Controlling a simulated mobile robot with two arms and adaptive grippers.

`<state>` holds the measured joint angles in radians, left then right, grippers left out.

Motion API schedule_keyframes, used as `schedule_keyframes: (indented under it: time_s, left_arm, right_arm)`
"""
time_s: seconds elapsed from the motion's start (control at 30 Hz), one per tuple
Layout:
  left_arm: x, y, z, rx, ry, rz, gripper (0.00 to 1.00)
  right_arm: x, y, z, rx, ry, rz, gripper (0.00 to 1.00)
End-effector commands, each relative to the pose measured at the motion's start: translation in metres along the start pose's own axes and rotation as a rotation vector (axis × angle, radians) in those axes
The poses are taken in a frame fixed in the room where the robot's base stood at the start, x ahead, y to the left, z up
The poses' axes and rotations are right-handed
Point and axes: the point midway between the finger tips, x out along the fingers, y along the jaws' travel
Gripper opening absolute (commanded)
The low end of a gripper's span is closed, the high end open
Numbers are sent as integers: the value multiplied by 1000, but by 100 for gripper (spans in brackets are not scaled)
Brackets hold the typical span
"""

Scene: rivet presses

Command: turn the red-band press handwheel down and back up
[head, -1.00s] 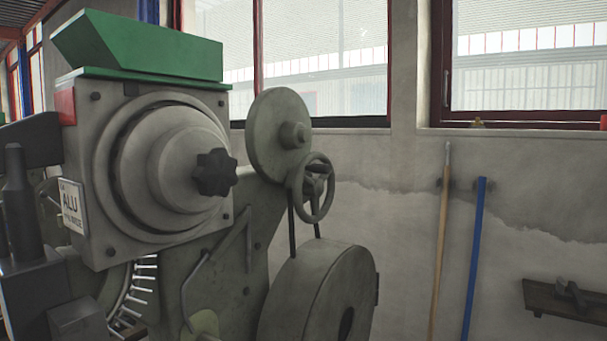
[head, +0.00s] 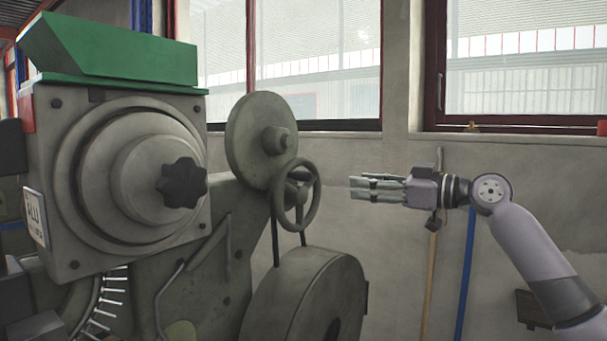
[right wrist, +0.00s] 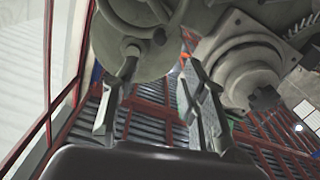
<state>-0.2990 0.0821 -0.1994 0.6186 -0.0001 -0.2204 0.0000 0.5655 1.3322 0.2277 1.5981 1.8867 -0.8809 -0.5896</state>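The press (head: 140,180) stands at left in the head view, grey with a green top and a red patch (head: 27,112) at its upper left edge. Its small grey handwheel (head: 298,184) is on the right side, below a round disc (head: 258,140). My right gripper (head: 358,188) is to the right of the handwheel, with fingers pointing left toward it and a gap between. The right wrist view shows its two fingers (right wrist: 157,95) spread apart and empty, with rounded press parts (right wrist: 130,45) beyond. My left gripper is not in view.
A large round housing (head: 305,300) sits below the handwheel. A black star knob (head: 183,183) sticks out of the press front. A wooden pole (head: 430,280) and a blue pole (head: 466,280) lean on the wall behind my right arm, near a small shelf (head: 530,308).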

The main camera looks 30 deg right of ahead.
Motion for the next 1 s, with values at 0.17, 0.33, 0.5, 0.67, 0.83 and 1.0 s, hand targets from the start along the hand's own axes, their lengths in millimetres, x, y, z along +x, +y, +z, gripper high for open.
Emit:
schedule_keyframes:
  time_s: [0.17, 0.33, 0.5, 0.67, 0.83, 1.0]
  left_arm:
    - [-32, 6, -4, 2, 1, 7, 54]
    - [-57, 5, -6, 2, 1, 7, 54]
    - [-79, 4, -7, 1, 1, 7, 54]
    - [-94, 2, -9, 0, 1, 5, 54]
    - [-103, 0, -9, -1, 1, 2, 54]
    - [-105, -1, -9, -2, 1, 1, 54]
  right_arm:
    - [30, 2, -9, 4, 3, -1, 40]
    - [64, 2, -9, 6, 4, 0, 40]
    - [101, 2, -8, 5, 4, 0, 40]
    - [132, 1, -6, 5, 3, 1, 40]
    - [152, 2, -2, 4, 1, 3, 40]
    - [161, 2, 0, 2, 1, 3, 40]
